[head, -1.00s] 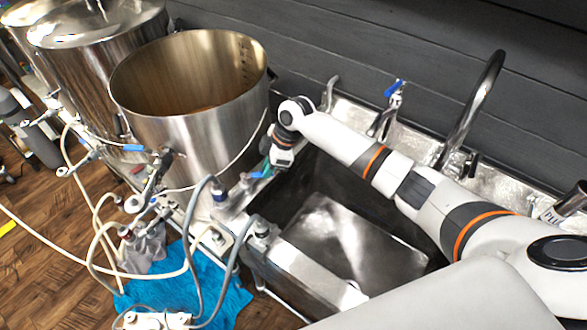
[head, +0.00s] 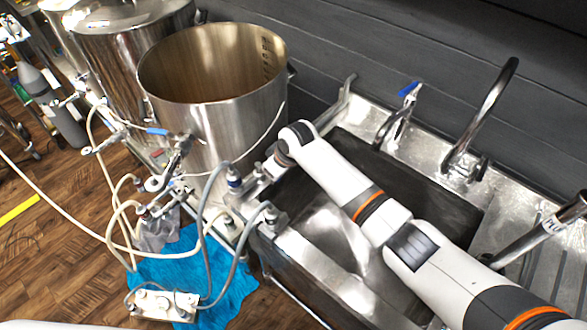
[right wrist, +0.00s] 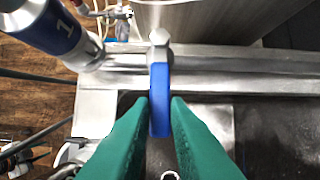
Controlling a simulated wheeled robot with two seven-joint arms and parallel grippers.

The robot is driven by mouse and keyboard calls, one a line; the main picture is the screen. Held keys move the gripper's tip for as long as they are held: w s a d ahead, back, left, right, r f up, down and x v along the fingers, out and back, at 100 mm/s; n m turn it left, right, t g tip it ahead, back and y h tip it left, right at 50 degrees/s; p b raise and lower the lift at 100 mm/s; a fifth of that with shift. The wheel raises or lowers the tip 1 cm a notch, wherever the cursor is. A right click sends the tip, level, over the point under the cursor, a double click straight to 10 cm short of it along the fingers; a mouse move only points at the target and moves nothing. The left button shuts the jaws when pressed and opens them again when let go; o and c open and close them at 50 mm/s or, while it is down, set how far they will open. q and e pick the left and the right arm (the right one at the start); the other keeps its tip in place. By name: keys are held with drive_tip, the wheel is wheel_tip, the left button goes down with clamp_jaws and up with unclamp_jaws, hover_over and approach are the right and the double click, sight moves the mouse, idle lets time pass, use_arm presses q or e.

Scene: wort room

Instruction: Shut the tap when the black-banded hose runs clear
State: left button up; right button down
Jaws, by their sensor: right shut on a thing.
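In the right wrist view my right gripper (right wrist: 160,104) has its green fingers shut on a blue tap handle (right wrist: 159,82), which joins a metal fitting above the sink's edge. In the head view my right forearm (head: 330,172) reaches over the sink (head: 310,262), and the gripper and handle are hidden behind it. Grey hoses (head: 203,232) arch beside the sink's left rim. I cannot make out a black band on any hose, nor the liquid running from one. My left gripper is not in view.
An open steel kettle (head: 215,120) stands behind the sink's left end, with a blue-handled valve (head: 157,131) near it. Pale hoses (head: 65,203) cross the left side. A blue cloth (head: 190,262) lies at lower left. A curved faucet (head: 488,105) stands at the back right.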

drive_tip(key=shift+a, duration=0.1)
drive_tip(key=shift+s, duration=0.1)
idle(0.4)
drive_tip(key=c, duration=1.4)
unclamp_jaws()
drive_tip(key=shift+r, duration=0.1)
drive_tip(key=b+v, duration=0.1)
drive_tip(key=v, duration=1)
drive_tip(key=shift+s+r, duration=0.25)
drive_tip(key=shift+r, duration=0.1)
